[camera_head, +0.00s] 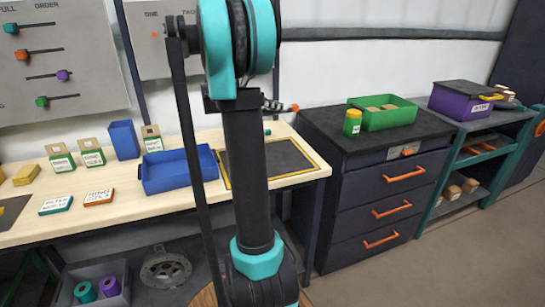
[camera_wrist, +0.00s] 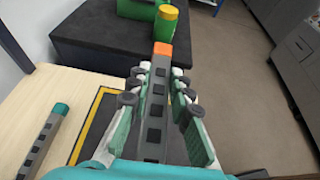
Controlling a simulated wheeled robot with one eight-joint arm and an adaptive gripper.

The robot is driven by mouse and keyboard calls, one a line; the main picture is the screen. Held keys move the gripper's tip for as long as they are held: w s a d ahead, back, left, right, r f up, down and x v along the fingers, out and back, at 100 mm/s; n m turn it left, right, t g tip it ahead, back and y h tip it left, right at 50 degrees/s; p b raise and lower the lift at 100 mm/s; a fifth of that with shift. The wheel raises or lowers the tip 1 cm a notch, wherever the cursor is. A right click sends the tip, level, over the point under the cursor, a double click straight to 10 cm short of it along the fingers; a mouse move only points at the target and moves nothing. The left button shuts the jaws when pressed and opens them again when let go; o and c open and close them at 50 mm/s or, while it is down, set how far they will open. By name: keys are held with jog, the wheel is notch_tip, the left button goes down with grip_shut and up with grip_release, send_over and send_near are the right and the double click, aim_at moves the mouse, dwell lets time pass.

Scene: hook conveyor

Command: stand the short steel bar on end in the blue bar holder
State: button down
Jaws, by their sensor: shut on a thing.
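My gripper (camera_wrist: 158,112) is shut on a grey steel bar with dark square marks and an orange end (camera_wrist: 160,50). The bar points away from the wrist, above the table's right end. Its orange end also shows in the head view (camera_head: 294,107), where my arm hides most of the gripper. A second grey bar (camera_wrist: 42,145) with a teal end lies on the table at left in the wrist view. I cannot tell which bar is the short one. An upright blue box (camera_head: 124,140), likely the bar holder, stands at the table's back, left of a low blue tray (camera_head: 178,168).
A yellow-edged dark mat (camera_head: 285,158) lies at the table's right end. Small labelled boxes (camera_head: 92,153) stand left of the blue box. The dark drawer cabinet (camera_head: 345,140) at right bears a green bin (camera_head: 385,117) and a yellow-green jar (camera_head: 352,123).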

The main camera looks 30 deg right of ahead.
notch_tip(320, 180, down, 19)
dwell(0.5)
jog(key=shift+f, duration=0.1)
jog(key=c, duration=1.4)
grip_release()
jog(key=shift+o, duration=0.2)
jog(key=shift+a, duration=0.1)
jog(key=v, duration=1.6)
jog(key=shift+w+a, duration=0.15)
jog(key=shift+a, duration=0.4)
